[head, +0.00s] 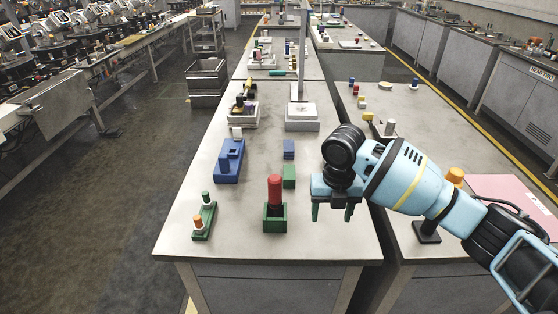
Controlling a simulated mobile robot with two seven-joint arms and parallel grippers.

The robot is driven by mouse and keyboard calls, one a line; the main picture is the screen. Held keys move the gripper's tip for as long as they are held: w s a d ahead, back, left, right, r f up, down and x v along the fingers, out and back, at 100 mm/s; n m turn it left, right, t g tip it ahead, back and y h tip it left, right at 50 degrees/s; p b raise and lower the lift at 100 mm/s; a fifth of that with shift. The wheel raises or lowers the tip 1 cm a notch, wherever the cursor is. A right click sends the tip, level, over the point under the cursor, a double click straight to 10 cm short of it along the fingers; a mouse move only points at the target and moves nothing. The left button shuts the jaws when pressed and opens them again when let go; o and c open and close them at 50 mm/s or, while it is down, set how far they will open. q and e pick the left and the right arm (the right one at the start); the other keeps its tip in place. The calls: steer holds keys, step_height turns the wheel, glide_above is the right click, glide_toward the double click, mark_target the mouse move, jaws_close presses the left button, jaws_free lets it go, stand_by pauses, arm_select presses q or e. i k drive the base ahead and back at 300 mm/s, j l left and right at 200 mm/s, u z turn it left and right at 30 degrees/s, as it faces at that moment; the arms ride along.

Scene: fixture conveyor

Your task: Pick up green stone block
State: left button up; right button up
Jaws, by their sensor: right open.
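A small green block (289,177) stands on the grey table, just in front of a small blue block (289,149). A green square holder (275,222) with a red cylinder (274,190) upright in it stands nearer the front edge. My right gripper (332,213) points down over the table to the right of the green block and the holder. Its two green fingers are apart with nothing between them. It does not touch the green block. My left gripper is not in view.
At the left are a green tray (204,221) with small pegs and a blue fixture (229,161). A grey stand with a post (301,117) is farther back. The table's front right is mostly clear.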

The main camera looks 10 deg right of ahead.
mark_target(288, 170)
steer(key=i+j, duration=0.1)
steer(key=i, duration=0.3)
steer(key=i+j, duration=0.1)
steer(key=i, duration=0.35)
